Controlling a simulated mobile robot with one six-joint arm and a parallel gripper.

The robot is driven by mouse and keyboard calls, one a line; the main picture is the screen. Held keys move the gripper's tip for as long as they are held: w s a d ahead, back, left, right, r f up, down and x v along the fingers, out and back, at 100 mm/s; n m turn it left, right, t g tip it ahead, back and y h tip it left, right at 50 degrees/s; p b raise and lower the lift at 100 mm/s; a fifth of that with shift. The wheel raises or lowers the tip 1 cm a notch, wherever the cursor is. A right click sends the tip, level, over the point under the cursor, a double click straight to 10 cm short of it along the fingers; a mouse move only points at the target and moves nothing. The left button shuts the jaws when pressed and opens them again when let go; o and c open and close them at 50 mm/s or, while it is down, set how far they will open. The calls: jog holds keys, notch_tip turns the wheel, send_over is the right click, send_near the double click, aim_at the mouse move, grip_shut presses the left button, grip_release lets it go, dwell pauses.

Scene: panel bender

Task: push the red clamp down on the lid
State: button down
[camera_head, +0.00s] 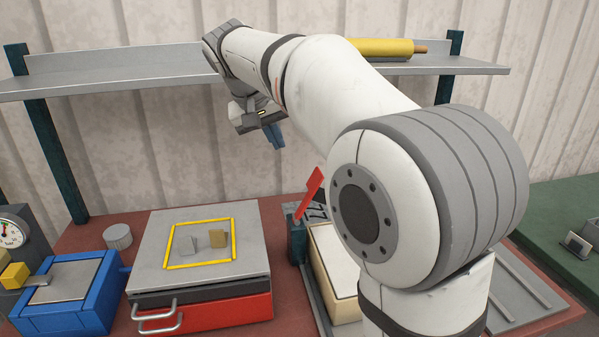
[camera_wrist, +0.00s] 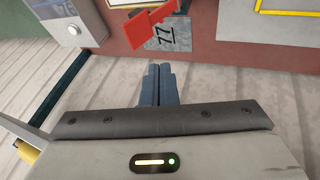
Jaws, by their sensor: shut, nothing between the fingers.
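The red clamp (camera_head: 311,192) stands raised and tilted on a dark post between two boxes. It also shows in the wrist view (camera_wrist: 147,28), above my fingertips, partly over a grey plate marked 77. A box with a cream top (camera_head: 332,258) is right of the post, partly hidden by my arm. A grey lid-like top (camera_head: 172,222) with a yellow outline covers the red box to the left. I cannot tell which is the lid meant. My gripper (camera_head: 277,142) is shut and empty, above and left of the clamp. Its fingers show together in the wrist view (camera_wrist: 161,67), apart from the clamp.
A shelf (camera_head: 120,75) runs along the wall, with a yellow roller (camera_head: 385,47) on it. A blue box (camera_head: 65,305), a grey cylinder (camera_head: 118,236) and a gauge (camera_head: 12,232) are at left. Handles (camera_head: 158,317) stick out in front of the red box.

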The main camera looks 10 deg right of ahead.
jog(key=shift+s+d+r+p+x, duration=0.15)
jog(key=shift+d+x, duration=0.25)
jog(key=shift+x, duration=1.75)
jog(key=shift+s+d+r+p+x, duration=0.15)
jog(key=shift+d+x, duration=0.25)
jog(key=shift+x, duration=1.8)
jog(key=shift+s+d+r+p+x, duration=0.15)
jog(key=shift+d+x, duration=0.25)
jog(key=shift+x, duration=1.75)
jog(key=shift+f, duration=0.1)
